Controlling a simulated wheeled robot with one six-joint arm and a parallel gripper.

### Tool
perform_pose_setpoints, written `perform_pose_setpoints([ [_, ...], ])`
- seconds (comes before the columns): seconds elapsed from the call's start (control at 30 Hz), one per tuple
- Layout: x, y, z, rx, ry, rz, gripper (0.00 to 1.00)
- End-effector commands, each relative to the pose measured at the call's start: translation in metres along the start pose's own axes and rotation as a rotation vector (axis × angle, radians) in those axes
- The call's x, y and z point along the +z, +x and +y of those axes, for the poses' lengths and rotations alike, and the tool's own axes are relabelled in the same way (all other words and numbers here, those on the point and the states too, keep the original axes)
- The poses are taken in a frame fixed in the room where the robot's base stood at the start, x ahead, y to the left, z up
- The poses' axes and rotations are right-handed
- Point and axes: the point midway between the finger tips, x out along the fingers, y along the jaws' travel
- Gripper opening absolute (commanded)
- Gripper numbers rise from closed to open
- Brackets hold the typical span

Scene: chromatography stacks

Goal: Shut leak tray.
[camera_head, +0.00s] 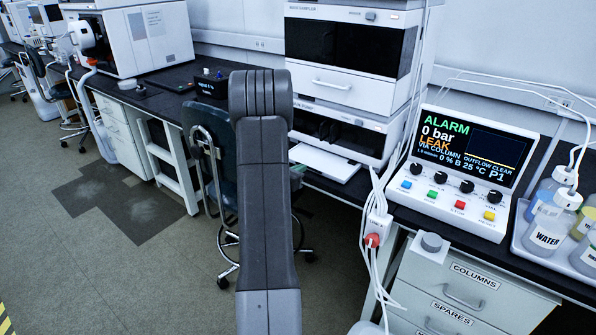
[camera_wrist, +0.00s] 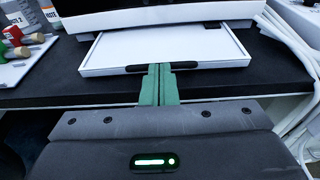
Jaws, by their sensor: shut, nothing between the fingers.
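The leak tray (camera_wrist: 165,48) is a shallow white tray, sticking out from under the white instrument stack in the wrist view. Its front lip has a dark handle strip (camera_wrist: 188,65) at the middle. In the head view the tray (camera_head: 326,167) shows at the foot of the stack, partly hidden by my arm. My gripper (camera_wrist: 159,69) has green fingers, closed together and empty. The fingertips are at the middle of the tray's front lip, over the dark strip; I cannot tell whether they touch.
The black bench top (camera_wrist: 60,85) is clear around the tray. A control panel (camera_head: 462,165) reads ALARM and LEAK. A chair (camera_head: 205,150) stands left of my arm.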

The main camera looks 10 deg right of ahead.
Motion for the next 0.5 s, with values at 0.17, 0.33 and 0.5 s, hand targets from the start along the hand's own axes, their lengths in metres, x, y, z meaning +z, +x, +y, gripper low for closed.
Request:
perform_pose_setpoints([
  [0.17,0.000,0.004,0.000,-0.001,0.001,-0.001,0.00],
  [0.33,0.003,0.041,-0.002,-0.004,0.005,-0.003,0.00],
  [0.5,0.013,0.085,-0.002,-0.003,0.004,-0.003,0.00],
])
